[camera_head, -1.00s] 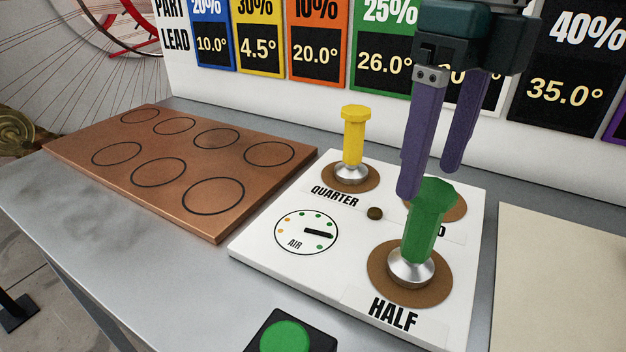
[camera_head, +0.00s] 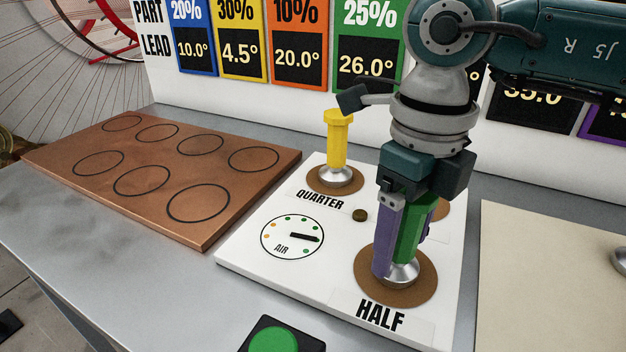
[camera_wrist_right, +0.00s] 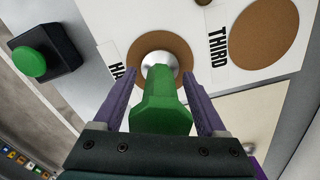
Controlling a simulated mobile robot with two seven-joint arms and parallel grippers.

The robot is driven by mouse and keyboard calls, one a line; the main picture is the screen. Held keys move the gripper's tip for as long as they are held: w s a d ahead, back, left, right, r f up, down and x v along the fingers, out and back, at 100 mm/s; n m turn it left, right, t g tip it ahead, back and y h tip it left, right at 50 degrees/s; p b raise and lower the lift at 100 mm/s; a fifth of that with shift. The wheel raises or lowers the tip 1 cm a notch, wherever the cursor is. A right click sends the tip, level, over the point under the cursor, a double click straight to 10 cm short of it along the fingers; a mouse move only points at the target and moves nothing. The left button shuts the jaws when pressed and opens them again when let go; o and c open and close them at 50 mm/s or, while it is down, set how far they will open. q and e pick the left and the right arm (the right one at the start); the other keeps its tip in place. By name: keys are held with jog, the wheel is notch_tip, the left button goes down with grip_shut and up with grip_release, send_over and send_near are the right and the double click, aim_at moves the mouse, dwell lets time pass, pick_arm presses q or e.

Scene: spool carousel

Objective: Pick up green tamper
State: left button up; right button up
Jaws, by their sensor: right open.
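The green tamper (camera_head: 407,232) stands upright on a brown round pad (camera_head: 372,284) marked HALF on the white board. Its silver base (camera_head: 404,272) rests on the pad. My right gripper (camera_head: 402,262) is lowered over it, with its purple fingers on either side of the green handle. In the right wrist view the green tamper (camera_wrist_right: 161,108) lies between the two open fingers (camera_wrist_right: 158,95), with a visible gap at least on the left side. My left gripper is not in view.
A yellow tamper (camera_head: 338,142) stands close behind, on the QUARTER pad. A copper-coloured plate (camera_head: 150,160) with several drawn circles lies to the left. A green button (camera_head: 273,342) on a black box is at the front. A cream mat (camera_head: 540,270) lies to the right.

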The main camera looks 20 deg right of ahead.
grip_shut()
dwell(0.4)
jog(key=shift+r, duration=0.15)
